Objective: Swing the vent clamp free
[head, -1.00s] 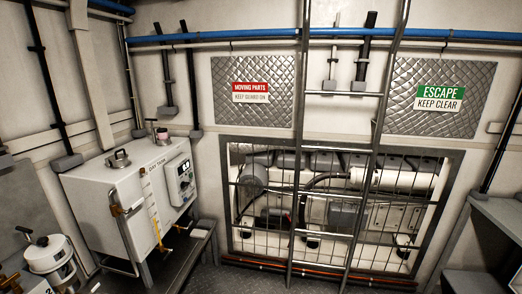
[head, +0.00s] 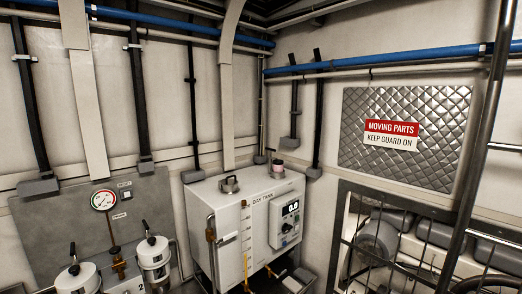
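I cannot pick out a part that is surely the vent clamp. A white day tank (head: 228,205) stands in the middle of the head view against the corner. A brass-coloured fitting (head: 210,235) sits on the tank's left side. Two white canisters with black handles, one on the right (head: 154,255) and one on the left (head: 76,277), stand at lower left, the left one cut by the frame edge. Neither of my grippers is in view.
A pressure gauge (head: 103,200) is on the grey panel behind the canisters. A barred guard (head: 350,235) covers machinery at right, below a red and white sign (head: 391,134). A ladder rail (head: 480,145) crosses the right side. Blue pipes (head: 390,58) run overhead.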

